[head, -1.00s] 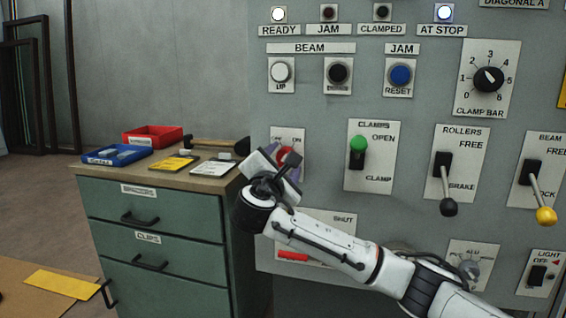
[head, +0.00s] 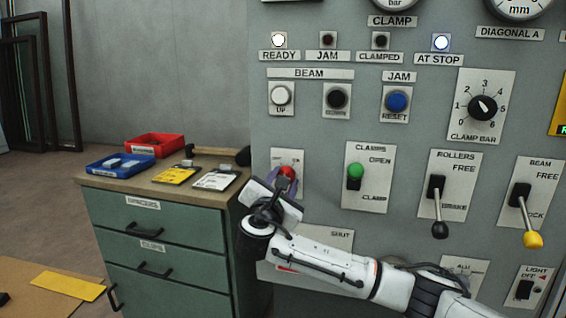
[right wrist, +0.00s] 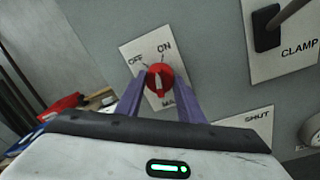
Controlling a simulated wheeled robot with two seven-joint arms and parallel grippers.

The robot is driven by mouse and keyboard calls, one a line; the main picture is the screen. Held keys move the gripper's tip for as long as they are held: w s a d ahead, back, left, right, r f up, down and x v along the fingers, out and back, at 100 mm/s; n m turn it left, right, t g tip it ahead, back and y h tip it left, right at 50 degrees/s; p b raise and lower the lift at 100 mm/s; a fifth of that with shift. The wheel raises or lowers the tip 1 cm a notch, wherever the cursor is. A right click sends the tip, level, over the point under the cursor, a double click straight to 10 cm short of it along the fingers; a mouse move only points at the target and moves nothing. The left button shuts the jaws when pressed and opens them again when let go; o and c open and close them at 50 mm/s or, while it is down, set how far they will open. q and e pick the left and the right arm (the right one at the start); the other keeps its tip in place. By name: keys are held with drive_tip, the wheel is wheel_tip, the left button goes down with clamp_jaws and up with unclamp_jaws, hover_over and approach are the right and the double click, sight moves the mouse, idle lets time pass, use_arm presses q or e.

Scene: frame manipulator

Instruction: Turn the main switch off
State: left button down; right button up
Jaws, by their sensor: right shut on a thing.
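The main switch is a red round knob (right wrist: 160,78) with a pale pointer bar, on a light plate (right wrist: 133,54) marked OFF at upper left and ON at top. The knob also shows in the head view (head: 288,173), partly hidden by my gripper. My right gripper (right wrist: 158,98) is shut on the knob, with one purple finger on each side. In the head view the right gripper (head: 284,188) reaches the panel from below. I cannot tell exactly which label the pointer faces. My left gripper is not in view.
The CLAMPS lever with its green knob (head: 355,171) is just right of the switch. A SHUT plate (head: 340,239) is below. Roller (head: 438,205) and beam (head: 524,212) levers stand further right. A green drawer cabinet (head: 160,230) with trays stands left, close to my gripper.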

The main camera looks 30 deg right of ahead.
drive_tip(key=shift+f+n+g+p, duration=0.1)
drive_tip(key=shift+n+g+p, duration=0.3)
drive_tip(key=shift+n+p, duration=5.65)
drive_tip(key=m+p, duration=0.3)
drive_tip(key=o, duration=1.1)
drive_tip(key=shift+c, duration=0.2)
drive_tip(key=v, duration=1)
drive_tip(key=shift+a, duration=0.15)
drive_tip(key=shift+s, duration=0.15)
